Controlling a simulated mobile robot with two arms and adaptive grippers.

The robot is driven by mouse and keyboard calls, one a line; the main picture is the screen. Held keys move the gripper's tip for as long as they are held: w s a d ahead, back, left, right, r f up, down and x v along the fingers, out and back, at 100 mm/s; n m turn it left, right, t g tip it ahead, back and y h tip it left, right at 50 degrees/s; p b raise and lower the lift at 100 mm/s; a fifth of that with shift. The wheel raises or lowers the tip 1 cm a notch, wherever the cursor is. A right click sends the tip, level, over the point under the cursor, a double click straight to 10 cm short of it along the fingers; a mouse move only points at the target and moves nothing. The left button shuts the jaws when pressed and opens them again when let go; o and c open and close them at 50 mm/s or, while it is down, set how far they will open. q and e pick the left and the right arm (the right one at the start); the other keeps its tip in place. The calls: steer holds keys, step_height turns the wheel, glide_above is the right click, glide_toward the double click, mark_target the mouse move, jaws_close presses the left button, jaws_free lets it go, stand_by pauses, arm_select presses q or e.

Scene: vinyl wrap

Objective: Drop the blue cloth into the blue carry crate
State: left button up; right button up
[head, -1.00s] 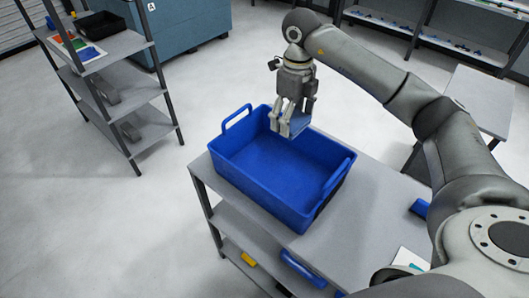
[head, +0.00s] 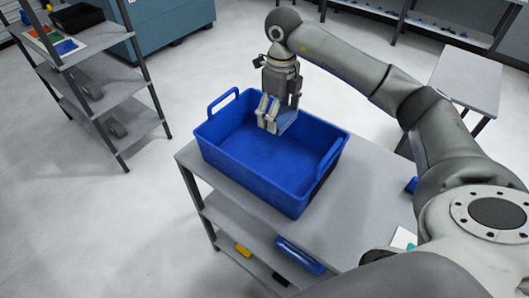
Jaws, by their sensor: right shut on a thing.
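The blue carry crate (head: 230,165) stands on the top of a grey shelf cart, with its two handles raised at the left and right ends. Its visible floor is bare. My right gripper (head: 268,124) points down over the far part of the crate. It is shut on the blue cloth (head: 287,121), a small muted-blue piece beside and partly behind the fingers. The cloth hangs at about the height of the crate's far rim; I cannot tell if it touches the rim. My left gripper is not in view.
The grey cart (head: 345,215) has bare top to the right of the crate, with a small blue object (head: 411,185) near its right edge. A yellow item (head: 243,250) and a blue item (head: 300,256) lie on its lower shelf. A grey rack (head: 100,70) stands at the left.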

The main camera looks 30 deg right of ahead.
steer(key=o, duration=0.4)
steer(key=shift+o, duration=2.3)
steer(key=shift+r, duration=0.2)
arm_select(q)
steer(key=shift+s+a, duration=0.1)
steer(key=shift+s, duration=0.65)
arm_select(e)
step_height(320, 180, up, 12)
steer(key=shift+f, duration=0.15)
